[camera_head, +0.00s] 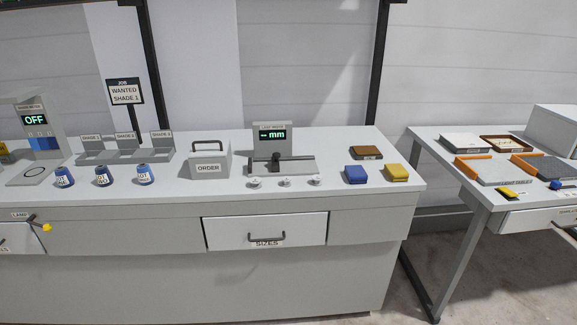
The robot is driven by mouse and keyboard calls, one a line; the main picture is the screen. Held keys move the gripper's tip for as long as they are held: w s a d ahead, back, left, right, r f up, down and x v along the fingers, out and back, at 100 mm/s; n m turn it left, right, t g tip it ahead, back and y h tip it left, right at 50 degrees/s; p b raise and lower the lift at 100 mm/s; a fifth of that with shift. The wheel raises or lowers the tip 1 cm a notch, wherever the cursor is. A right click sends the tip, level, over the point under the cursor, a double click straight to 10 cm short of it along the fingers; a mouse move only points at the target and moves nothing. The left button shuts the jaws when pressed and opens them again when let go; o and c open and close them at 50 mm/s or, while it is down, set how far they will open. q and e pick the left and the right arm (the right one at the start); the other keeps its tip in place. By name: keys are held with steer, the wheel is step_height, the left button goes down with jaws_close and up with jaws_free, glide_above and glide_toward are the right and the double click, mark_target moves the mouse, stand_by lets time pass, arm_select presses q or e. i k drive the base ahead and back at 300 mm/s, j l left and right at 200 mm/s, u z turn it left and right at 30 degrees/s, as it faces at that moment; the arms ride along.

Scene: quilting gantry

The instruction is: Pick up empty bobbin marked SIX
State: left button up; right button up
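Three small pale spool-like pieces stand in a row on the long grey bench, in front of the gauge: a left one (254,182), a middle one (285,183) and a right one (316,180). They may be bobbins. Any marking on them is too small to read, so I cannot tell which, if any, is marked SIX. Neither of my grippers shows in this view.
A gauge reading "-- mm" (273,134) stands behind the pale pieces. An ORDER box (207,165) is left of it; blue (355,174) and yellow (396,172) blocks are right. The SIZES drawer (265,231) looks shut. A gap separates the right-hand table (440,147).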

mark_target(255, 183)
steer(key=i+l, duration=0.1)
steer(key=i, duration=0.4)
steer(key=i+l, duration=0.15)
steer(key=i, duration=0.4)
steer(key=i+l, duration=0.1)
steer(key=i, duration=0.4)
